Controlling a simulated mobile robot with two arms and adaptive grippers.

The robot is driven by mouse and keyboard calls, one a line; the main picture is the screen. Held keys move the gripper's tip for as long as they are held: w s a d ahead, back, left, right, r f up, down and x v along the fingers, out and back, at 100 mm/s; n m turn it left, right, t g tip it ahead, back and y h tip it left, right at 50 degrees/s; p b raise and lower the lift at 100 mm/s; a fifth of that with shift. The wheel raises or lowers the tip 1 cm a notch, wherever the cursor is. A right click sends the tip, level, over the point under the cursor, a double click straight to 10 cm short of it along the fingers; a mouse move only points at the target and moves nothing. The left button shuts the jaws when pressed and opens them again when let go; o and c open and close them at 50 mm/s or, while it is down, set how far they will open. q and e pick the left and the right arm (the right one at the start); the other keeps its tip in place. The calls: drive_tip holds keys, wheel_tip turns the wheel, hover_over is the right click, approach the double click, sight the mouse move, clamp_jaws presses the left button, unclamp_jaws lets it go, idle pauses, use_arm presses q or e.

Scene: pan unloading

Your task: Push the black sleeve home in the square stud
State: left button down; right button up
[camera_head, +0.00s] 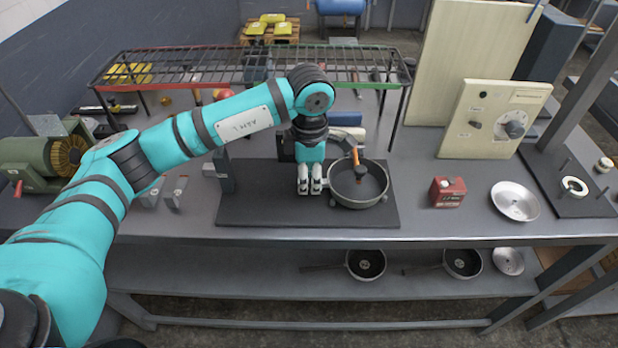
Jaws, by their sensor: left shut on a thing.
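I cannot make out a black sleeve or a square stud in the head view. My left gripper (310,190) points down over the dark mat (260,210), with its fingers close against the left side of a grey round pan (357,200). It is shut on the pan at that side; the fingers hide the exact place of the grip. The pan is roughly level over the mat, and I cannot tell whether it rests on it. An orange-and-dark tool (356,158) leans in the pan. My right gripper is not in view.
A red box (447,192) and a silver dish (515,201) stand right of the mat. A dark pegged board (590,208) with a white ring (575,186) is at far right. A wire rack (240,62) spans the back. Several pans lie on the lower shelf (300,280).

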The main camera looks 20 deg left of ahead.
use_arm(q)
drive_tip(key=shift+w+d+r+b, duration=0.15)
drive_tip(key=shift+w+d, duration=0.1)
drive_tip(key=shift+d, duration=0.3)
drive_tip(key=shift+w+d+f+b, duration=0.1)
drive_tip(key=shift+w+d+b, duration=0.1)
drive_tip(key=shift+d, duration=0.35)
idle(0.9)
drive_tip(key=shift+r, duration=0.1)
drive_tip(key=c, duration=1.1)
unclamp_jaws()
drive_tip(key=shift+d, duration=0.1)
drive_tip(key=shift+o, duration=0.2)
wheel_tip(320, 180, up, 7)
drive_tip(key=shift+w+f, duration=0.15)
drive_tip(key=shift+f, duration=0.05)
drive_tip(key=shift+s+r, duration=0.25)
drive_tip(key=shift+r, duration=0.4)
drive_tip(key=shift+d, duration=0.1)
drive_tip(key=shift+f, duration=0.1)
